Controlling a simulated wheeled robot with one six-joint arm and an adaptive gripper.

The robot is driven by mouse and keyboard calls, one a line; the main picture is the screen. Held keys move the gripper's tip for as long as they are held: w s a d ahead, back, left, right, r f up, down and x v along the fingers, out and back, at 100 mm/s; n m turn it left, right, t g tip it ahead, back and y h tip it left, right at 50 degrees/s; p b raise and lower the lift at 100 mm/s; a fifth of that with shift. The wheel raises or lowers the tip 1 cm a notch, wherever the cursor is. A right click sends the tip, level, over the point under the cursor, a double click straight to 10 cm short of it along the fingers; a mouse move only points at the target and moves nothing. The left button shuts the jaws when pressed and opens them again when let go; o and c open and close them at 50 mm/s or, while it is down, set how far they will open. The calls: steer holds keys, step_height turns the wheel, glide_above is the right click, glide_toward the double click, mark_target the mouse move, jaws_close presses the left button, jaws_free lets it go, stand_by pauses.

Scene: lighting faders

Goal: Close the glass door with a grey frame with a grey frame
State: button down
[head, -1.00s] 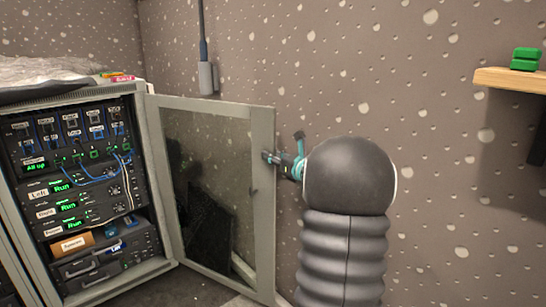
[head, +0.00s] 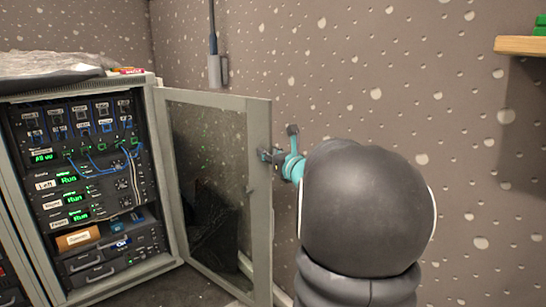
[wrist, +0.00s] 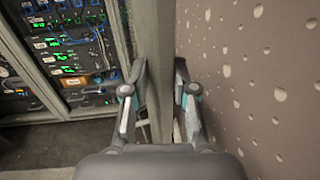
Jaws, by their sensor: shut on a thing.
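The glass door with a grey frame (head: 259,210) stands wide open, hinged at the right side of the rack cabinet (head: 150,110). Its dark glass pane (head: 210,180) faces the head camera. My gripper (head: 268,156) is at the door's free edge, about mid-height, with the arm coming from the right. In the wrist view, the two fingers of my gripper (wrist: 160,95) are on either side of the door's grey edge (wrist: 155,55), shut on it. My arm hides part of the wall behind it, and the fingertips are small in the head view.
The cabinet holds several devices with green displays and blue cables (head: 100,160). A speckled wall (head: 400,90) stands close behind the door and to the right. A wooden shelf (head: 520,45) with a green item juts out at upper right.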

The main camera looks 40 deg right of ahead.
steer(key=shift+s+a+r, duration=0.1)
steer(key=shift+a, duration=0.25)
steer(key=s+a+m+h+b, duration=0.1)
steer(key=a+h+b, duration=0.1)
steer(key=a+b, duration=0.5)
steer(key=shift+s+a+m+h, duration=0.2)
steer(key=shift+s+m+h, duration=0.1)
stand_by(0.4)
steer(key=c, duration=1)
jaws_free()
steer(key=shift+c, duration=0.2)
steer(key=shift+s, duration=0.1)
